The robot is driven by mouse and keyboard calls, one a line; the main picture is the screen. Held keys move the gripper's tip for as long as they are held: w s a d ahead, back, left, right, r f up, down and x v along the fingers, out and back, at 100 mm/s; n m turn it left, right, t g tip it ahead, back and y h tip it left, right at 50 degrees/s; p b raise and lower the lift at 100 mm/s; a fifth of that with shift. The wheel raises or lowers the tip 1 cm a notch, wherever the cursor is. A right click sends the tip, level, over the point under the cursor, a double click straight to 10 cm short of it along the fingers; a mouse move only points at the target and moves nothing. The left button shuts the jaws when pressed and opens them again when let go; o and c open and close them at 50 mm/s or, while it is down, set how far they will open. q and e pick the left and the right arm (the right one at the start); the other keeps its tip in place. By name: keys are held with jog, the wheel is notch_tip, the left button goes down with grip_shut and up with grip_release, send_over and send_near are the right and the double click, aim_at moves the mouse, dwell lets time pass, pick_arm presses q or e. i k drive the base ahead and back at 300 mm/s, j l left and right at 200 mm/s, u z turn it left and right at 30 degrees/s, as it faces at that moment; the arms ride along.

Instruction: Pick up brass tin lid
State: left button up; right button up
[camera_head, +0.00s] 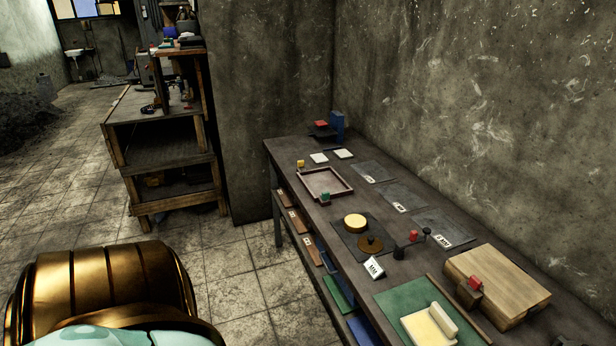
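A dark brass disc with a small knob on top, which looks like the brass tin lid (370,244), lies on a dark mat (346,239) on the long workbench. A round, pale yellow-gold tin (355,222) stands just behind it on the same mat, slightly to the left. The lid is off the tin, and whether their edges touch is hard to tell. Neither of my grippers is in view.
The long workbench (318,227) runs along the right wall. A wooden tray (326,171) lies behind the tin. A white label card (374,267) and a small dark tool with a red piece (413,236) are near the lid. A wooden block (497,281) lies closer.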

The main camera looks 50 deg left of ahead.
aim_at(368, 244)
jog(key=l+u, duration=0.1)
jog(key=u, duration=0.3)
jog(key=l+u, duration=0.1)
jog(key=u, duration=0.65)
jog(key=l+u, duration=0.1)
jog(key=u, duration=0.25)
jog(key=k, duration=0.05)
